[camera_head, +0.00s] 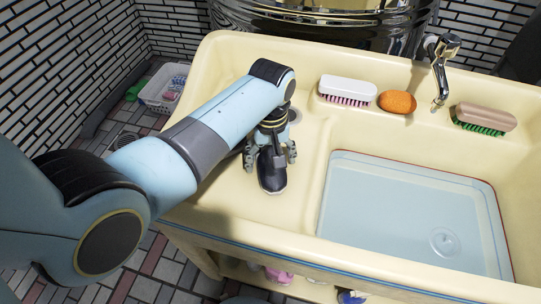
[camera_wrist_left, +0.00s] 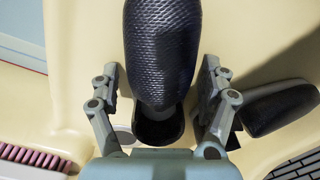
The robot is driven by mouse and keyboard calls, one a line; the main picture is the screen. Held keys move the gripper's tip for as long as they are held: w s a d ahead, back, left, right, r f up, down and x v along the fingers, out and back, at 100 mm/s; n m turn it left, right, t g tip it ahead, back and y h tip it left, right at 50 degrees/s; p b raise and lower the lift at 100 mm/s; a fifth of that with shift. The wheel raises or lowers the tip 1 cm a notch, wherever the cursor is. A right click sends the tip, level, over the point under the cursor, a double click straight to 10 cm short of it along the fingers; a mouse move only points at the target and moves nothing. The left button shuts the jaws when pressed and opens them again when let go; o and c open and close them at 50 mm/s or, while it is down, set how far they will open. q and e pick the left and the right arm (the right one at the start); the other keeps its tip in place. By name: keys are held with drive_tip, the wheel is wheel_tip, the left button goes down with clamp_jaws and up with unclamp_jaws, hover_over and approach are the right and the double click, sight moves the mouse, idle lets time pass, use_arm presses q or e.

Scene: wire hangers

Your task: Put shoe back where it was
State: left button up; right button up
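A black shoe (camera_head: 272,172) with a pale edge at its toe lies on the cream ledge left of the sink basin. In the left wrist view the shoe (camera_wrist_left: 163,50) has a textured dark upper, and its opening faces my gripper. My left gripper (camera_head: 270,157) is over it, with one finger on each side. The fingers (camera_wrist_left: 161,80) look open, with narrow gaps to the shoe. A second dark, rounded shoe-like thing (camera_wrist_left: 282,107) lies at the right of the left wrist view; my arm hides it in the head view. My right gripper is not in view.
A white brush (camera_head: 348,90), an orange sponge (camera_head: 397,102) and a brown brush (camera_head: 486,117) lie along the back ledge by the tap (camera_head: 440,70). The blue basin (camera_head: 400,205) is empty. A white basket (camera_head: 165,88) stands on the floor at left.

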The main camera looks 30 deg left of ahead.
sight(270, 153)
use_arm(q)
drive_tip(key=shift+r, duration=0.25)
wheel_tip(270, 153, up, 11)
drive_tip(key=shift+f+p, duration=0.1)
drive_tip(key=shift+p, duration=0.75)
drive_tip(key=shift+r, duration=0.55)
drive_tip(key=shift+f, duration=0.1)
